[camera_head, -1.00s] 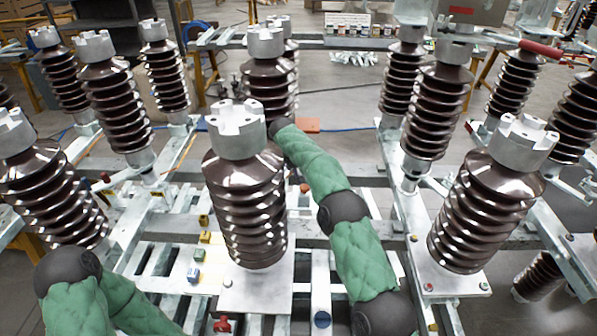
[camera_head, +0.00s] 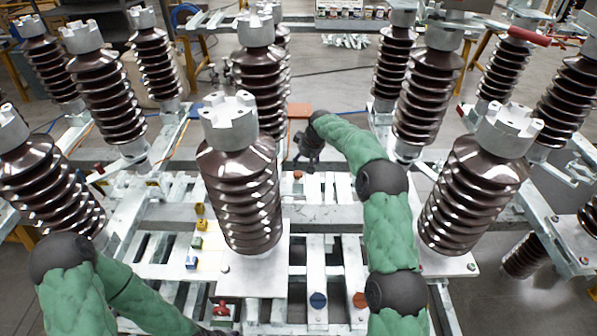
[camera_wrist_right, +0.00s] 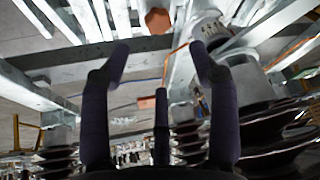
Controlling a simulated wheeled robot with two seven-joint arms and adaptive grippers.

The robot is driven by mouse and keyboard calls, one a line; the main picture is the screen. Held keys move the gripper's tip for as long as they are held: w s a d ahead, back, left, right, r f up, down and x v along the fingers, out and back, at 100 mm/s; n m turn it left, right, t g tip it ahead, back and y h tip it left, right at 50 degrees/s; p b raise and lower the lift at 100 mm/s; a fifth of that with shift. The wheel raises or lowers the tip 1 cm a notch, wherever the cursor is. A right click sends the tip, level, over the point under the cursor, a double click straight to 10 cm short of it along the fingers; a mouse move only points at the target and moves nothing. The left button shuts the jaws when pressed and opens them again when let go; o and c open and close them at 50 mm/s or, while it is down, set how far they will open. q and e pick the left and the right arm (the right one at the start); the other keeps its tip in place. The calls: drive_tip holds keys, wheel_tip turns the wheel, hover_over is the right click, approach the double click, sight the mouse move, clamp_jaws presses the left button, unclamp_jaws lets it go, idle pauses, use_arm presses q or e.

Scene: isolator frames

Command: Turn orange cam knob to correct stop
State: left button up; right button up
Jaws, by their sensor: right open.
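A round orange knob-like part (camera_head: 360,300) sits on the frame's front rails, beside my right forearm in the head view. A smaller orange part (camera_head: 298,174) sits on the bench farther back, just below my right gripper (camera_head: 308,162). I cannot tell for certain which is the cam knob. In the right wrist view an orange faceted part (camera_wrist_right: 157,20) lies beyond the fingertips, apart from them. My right gripper is open and empty there, its two dark fingers (camera_wrist_right: 160,55) spread wide. My left arm enters at lower left; its gripper is out of view.
A blue round part (camera_head: 318,300) sits left of the front orange one. Tall brown ribbed insulators (camera_head: 240,195) stand around, one close left of my right arm and another (camera_head: 474,195) to its right. Small yellow, green and blue blocks (camera_head: 197,242) lie at left.

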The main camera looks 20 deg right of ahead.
sight(298, 173)
drive_tip(key=b+x, duration=0.2)
drive_tip(key=x, duration=0.8)
drive_tip(key=shift+w+f, duration=0.1)
drive_tip(key=shift+f, duration=0.2)
drive_tip(key=shift+r, duration=0.15)
drive_tip(key=c, duration=1.1)
